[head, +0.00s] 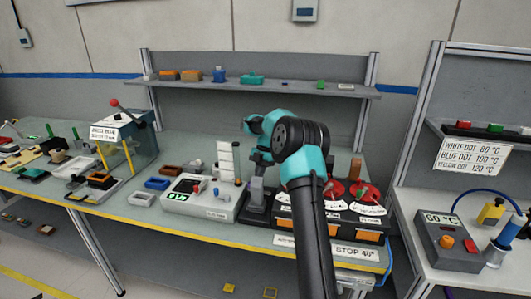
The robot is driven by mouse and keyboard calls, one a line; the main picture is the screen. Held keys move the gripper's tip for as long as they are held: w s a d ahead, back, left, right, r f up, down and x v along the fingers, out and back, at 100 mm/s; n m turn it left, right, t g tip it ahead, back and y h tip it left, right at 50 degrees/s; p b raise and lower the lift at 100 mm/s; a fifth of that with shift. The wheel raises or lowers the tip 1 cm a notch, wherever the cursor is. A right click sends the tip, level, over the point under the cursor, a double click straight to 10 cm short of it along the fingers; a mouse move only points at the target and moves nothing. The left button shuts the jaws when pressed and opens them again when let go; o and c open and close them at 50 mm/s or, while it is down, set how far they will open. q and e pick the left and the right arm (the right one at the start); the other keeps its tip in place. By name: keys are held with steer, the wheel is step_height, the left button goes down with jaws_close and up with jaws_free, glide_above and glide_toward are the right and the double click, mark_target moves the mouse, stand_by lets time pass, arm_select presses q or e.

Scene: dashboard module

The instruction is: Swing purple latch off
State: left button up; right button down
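I cannot make out a purple latch in the head view; it may be too small or hidden behind my arm. A white panel module (213,213) with a green display and small red and blue controls stands on the bench. To its right is a dark module (345,207) with red round discs and white labels. One arm, which I take as my right, rises from the bottom, partly covering the dark module. Its gripper (262,160) points down near a grey upright block (257,195); its fingers are too small to read. My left gripper is not in view.
The long bench (120,195) has a yellow front edge. A clear box with a red-knobbed lever (128,140) and small trays (157,183) stand left. A shelf (290,88) runs behind. A side bench at right holds a 60 °C unit (447,243).

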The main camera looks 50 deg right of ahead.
steer(key=d+v, duration=0.1)
steer(key=v, duration=0.9)
steer(key=shift+d, duration=0.35)
steer(key=shift+w+a+f, duration=0.1)
steer(key=shift+w, duration=0.25)
steer(key=shift+f, duration=0.1)
